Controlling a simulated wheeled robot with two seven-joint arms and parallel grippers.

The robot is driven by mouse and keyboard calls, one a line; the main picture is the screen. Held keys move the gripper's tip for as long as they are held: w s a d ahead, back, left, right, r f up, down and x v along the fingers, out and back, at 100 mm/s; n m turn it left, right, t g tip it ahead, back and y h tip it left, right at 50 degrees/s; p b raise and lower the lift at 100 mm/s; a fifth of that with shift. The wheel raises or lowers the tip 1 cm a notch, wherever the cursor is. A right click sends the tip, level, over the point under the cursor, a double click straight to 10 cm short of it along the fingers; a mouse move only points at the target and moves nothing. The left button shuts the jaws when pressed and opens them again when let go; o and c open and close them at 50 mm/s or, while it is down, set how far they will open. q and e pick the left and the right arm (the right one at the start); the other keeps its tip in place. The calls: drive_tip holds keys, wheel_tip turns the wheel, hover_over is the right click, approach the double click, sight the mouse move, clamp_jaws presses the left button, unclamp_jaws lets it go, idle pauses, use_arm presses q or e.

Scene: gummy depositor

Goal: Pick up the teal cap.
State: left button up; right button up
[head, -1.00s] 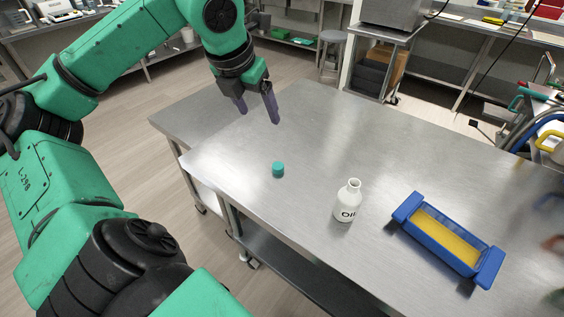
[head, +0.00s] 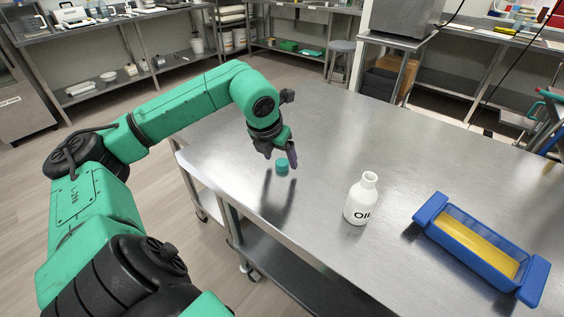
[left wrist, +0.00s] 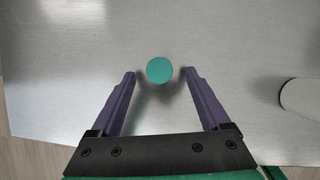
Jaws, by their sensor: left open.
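The teal cap (head: 282,166) is a small round cap on the steel table, left of the white bottle. In the left wrist view the cap (left wrist: 160,70) lies just ahead of the fingertips, centred across the gap between them. My left gripper (head: 280,158) is open and points down at the cap in the head view. Its two purple fingers (left wrist: 158,76) stand on either side of the gap, and nothing is between them. I cannot tell if a finger touches the cap, but a gap shows on both sides. My right gripper is in neither view.
A white oil bottle (head: 361,199) stands upright to the right of the cap; its edge shows in the left wrist view (left wrist: 302,98). A blue tray (head: 432,208) with yellow contents sits further right. The steel table (head: 345,130) is clear behind the cap.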

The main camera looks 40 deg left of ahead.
sight(281, 164)
use_arm(q)
drive_tip(key=shift+x, duration=0.9)
drive_tip(key=shift+r, duration=0.1)
clamp_jaws()
wheel_tip(281, 164, up, 20)
drive_tip(key=p, duration=0.6)
drive_tip(key=c, duration=0.9)
unclamp_jaws()
clamp_jaws()
